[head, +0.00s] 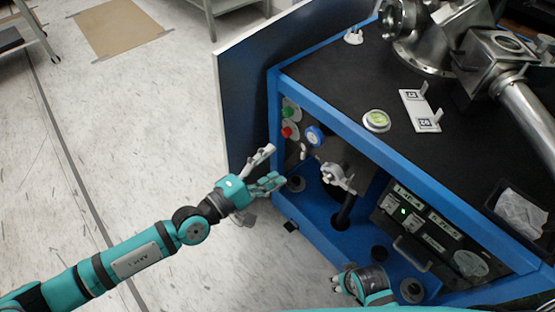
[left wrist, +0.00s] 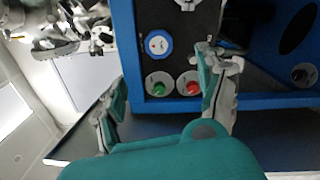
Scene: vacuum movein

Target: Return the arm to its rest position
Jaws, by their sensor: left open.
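My left arm comes in from the lower left of the head view. Its left gripper (head: 275,167) is open and empty, in front of the left end of the blue machine frame (head: 335,110).
A hinged panel (head: 240,110) stands open left of the machine, close to the left gripper. A metal valve handle (head: 338,178) sits in the machine's front opening. A control box (head: 410,220) is to its right. The floor (head: 130,150) at left is mostly clear.

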